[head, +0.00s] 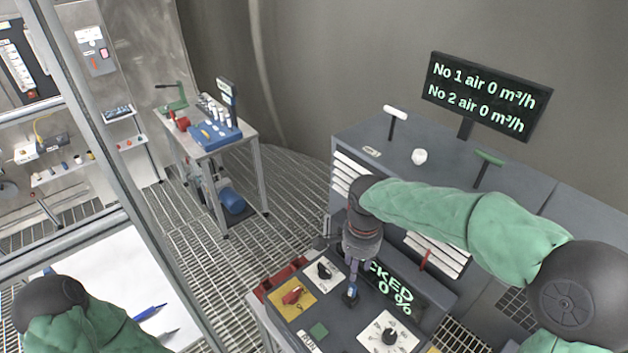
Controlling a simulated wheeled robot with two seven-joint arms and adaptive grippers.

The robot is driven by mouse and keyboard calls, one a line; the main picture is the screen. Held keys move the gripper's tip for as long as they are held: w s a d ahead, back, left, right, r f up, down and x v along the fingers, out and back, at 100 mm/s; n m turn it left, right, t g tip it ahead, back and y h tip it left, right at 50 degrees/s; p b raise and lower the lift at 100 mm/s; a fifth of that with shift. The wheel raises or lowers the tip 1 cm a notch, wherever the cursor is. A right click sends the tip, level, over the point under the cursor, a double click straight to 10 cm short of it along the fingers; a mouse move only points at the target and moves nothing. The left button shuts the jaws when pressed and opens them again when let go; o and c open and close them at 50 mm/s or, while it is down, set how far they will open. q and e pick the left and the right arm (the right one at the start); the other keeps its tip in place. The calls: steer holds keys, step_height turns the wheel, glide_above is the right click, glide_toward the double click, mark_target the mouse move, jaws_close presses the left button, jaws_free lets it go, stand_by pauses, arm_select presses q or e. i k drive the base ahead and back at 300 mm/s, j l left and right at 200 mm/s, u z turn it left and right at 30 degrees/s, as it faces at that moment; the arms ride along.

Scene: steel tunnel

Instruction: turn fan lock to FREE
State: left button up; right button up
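A dark control panel (343,333) stands at the bottom centre. On it are a red knob (293,295) on a yellow plate, a black knob (325,271) on a white plate, and a black dial (389,336) on a larger white plate. I cannot read which is labelled fan lock. A display (396,291) reads "CKED" and "0 %", its left part hidden behind my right gripper (351,296). That gripper points down over the panel, right of the red and black knobs; whether it touches anything is unclear. My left gripper is out of view; only its arm shows at lower left.
A grey console (398,150) with two levers, a white knob and a sign (484,95) reading "No 1 air 0 m³/h" and "No 2 air 0 m³/h" stands behind. A tool table (207,143) stands left. Grating floor (270,225) between them is clear.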

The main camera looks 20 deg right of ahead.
mark_target(324, 273)
steer(key=k+j, duration=0.8)
steer(key=k, duration=0.05)
